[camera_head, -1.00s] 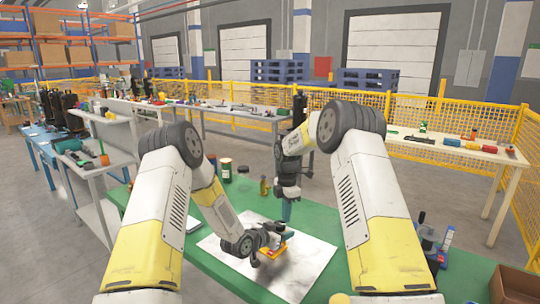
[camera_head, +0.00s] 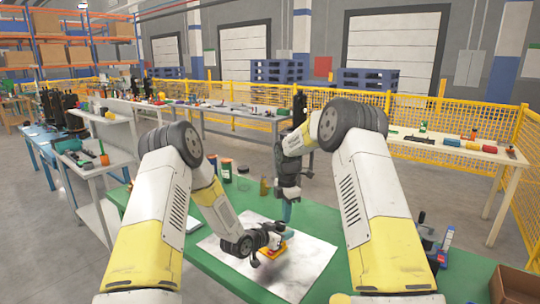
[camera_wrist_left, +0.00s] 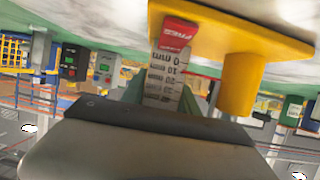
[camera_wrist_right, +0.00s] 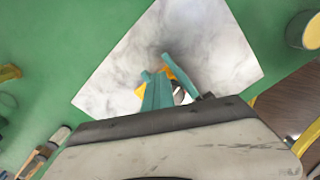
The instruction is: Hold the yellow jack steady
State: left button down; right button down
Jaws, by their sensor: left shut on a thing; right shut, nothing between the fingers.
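The yellow jack (camera_head: 270,253) stands on the pale sheet (camera_head: 308,258) on the green table. My left gripper (camera_head: 273,241) is low at the jack and shut on it. In the left wrist view the jack's yellow body (camera_wrist_left: 235,38) is close up, with a millimetre scale and a red label (camera_wrist_left: 179,33) between the teal fingers. My right gripper (camera_head: 288,218) is shut and empty, pointing down above the sheet behind the jack. In the right wrist view its teal fingers partly hide the jack (camera_wrist_right: 139,90).
Jars (camera_head: 226,169) and a small bottle (camera_head: 264,186) stand at the table's back edge. A blue and grey device (camera_head: 440,245) and a brown box (camera_head: 513,284) are at the right. Much of the sheet around the jack is bare.

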jog(key=shift+s, duration=0.15)
jog(key=shift+s+d, duration=0.3)
jog(key=shift+s, duration=0.85)
jog(key=shift+d, duration=0.1)
notch_tip(320, 180, up, 6)
jog(key=shift+d, duration=0.4)
dwell(0.4)
jog(key=shift+w, duration=0.1)
